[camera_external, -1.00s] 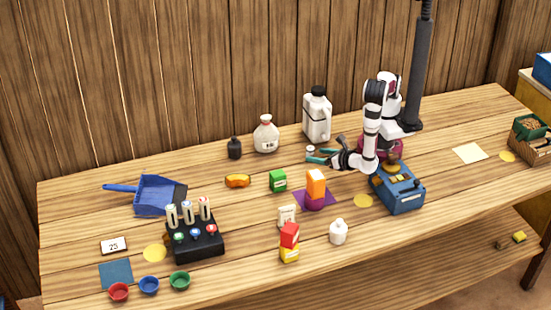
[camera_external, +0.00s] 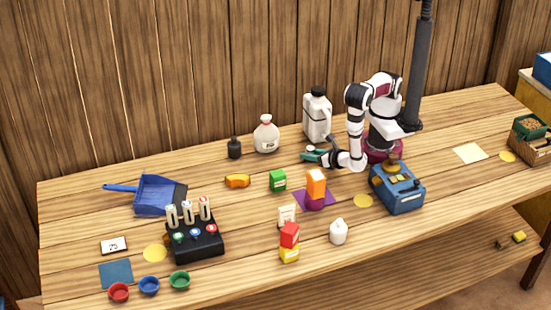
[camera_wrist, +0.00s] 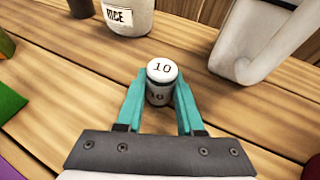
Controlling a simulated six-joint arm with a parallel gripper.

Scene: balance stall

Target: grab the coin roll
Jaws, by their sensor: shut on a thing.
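The coin roll (camera_wrist: 161,72) is a small upright white cylinder with a dark band and a "10" on its top. In the wrist view it stands between the teal fingers of my gripper (camera_wrist: 160,95), which are shut on its two sides. In the external view my gripper (camera_external: 314,156) is low over the back middle of the table, in front of the white jug. The coin roll is small there and mostly hidden by the fingers. I cannot tell whether its base touches the table.
A white jug (camera_external: 317,118) stands close behind my gripper, and a round bottle (camera_external: 266,135) with a label stands to its left. A green box (camera_external: 278,181) and an orange block (camera_external: 316,183) are nearer the front. A blue scale-like device (camera_external: 398,190) stands to the right.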

